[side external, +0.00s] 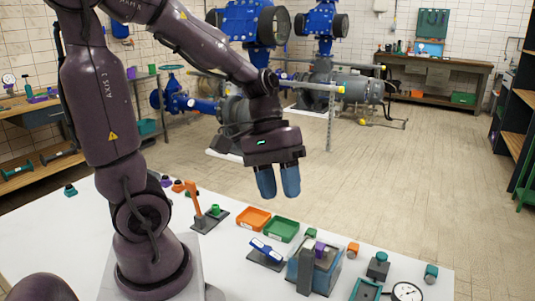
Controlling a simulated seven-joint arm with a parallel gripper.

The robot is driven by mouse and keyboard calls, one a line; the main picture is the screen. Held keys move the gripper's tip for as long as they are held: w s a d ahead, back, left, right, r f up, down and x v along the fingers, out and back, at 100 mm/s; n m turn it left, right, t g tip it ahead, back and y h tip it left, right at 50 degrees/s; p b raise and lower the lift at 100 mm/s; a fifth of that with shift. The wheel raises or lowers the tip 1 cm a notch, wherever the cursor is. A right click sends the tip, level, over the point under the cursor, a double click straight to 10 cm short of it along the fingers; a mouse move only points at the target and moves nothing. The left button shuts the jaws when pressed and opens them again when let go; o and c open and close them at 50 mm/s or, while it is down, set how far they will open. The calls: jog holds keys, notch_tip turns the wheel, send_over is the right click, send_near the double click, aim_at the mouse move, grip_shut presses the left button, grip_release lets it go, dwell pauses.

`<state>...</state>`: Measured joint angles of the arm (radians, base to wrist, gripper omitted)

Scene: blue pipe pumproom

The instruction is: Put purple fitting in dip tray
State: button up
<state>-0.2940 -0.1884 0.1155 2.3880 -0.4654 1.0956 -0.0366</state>
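A small purple piece (319,249) shows at the grey-blue box-like fixture (327,268) at the front of the white table; whether it is in or on it I cannot tell. Another small dark purple piece (166,181) stands on the table's left part, beside my arm. Two shallow trays lie mid-table, an orange one (253,218) and a green one (281,230); which is the dip tray I cannot tell. My gripper (278,194) hangs above and behind the green tray, its blue fingers pointing down with a narrow gap and nothing visible between them.
An orange-handled tool on a dark base (208,219) stands left of the trays. A blue-and-white device (265,254) lies in front of them. A round gauge (406,292), a dark block with a green top (378,267) and a teal fitting (431,273) sit at the right.

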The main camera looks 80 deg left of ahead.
notch_tip(320, 180, up, 7)
jog(key=s+d+m+t+y, duration=0.2)
jog(key=m+t+y, duration=0.2)
jog(key=m, duration=0.4)
jog(key=shift+s+t+y, duration=0.3)
jog(key=shift+t+y, duration=0.1)
jog(key=shift+y, duration=0.1)
